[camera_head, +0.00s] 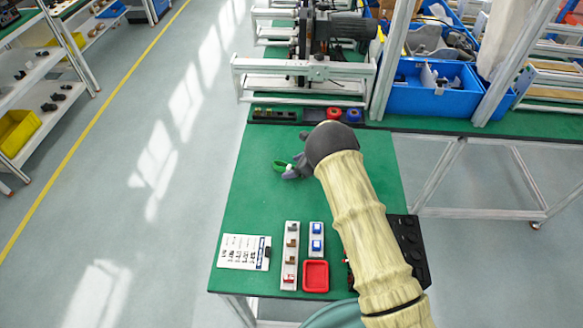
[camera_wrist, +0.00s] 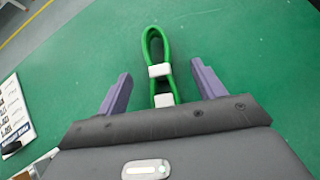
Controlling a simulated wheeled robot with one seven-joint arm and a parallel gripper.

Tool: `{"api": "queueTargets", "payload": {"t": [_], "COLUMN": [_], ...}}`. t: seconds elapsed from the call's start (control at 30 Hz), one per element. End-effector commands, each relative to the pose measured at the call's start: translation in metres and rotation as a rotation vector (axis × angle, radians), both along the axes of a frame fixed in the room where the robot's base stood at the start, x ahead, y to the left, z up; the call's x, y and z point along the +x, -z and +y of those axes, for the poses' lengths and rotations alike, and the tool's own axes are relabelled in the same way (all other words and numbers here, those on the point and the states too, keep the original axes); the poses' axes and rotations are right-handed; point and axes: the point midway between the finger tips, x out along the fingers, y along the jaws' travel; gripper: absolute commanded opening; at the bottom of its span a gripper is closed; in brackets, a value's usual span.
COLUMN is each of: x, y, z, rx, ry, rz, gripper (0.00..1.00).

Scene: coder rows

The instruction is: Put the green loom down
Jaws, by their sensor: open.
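The green loom (camera_wrist: 147,35) is a looped green cable with white connectors. In the wrist view it lies on the green table top between and ahead of my gripper's fingers. My gripper (camera_wrist: 158,92) is open, with one purple finger on each side of the loom and a gap to both. In the head view the loom (camera_head: 279,166) shows as a small green loop at the tips of my gripper (camera_head: 290,172), left of my dark wrist. Part of the loom is hidden by the gripper body.
On the green table (camera_head: 255,200) stand a white printed card (camera_head: 243,252), a strip of switches (camera_head: 290,255), blue-and-white parts (camera_head: 316,238), a red tray (camera_head: 316,276) and a black panel (camera_head: 410,245). A machine frame (camera_head: 300,75) and blue bins (camera_head: 430,95) stand behind. The table's left middle is clear.

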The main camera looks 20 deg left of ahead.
Motion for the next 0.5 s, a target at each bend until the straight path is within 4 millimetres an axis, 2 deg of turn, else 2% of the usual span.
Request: {"api": "queueTargets", "payload": {"t": [0.5], "x": [-0.01], "y": [-0.064], "z": [-0.065], "rx": [0.002], "ry": [0.001], "rz": [0.0], "gripper": [0.69]}}
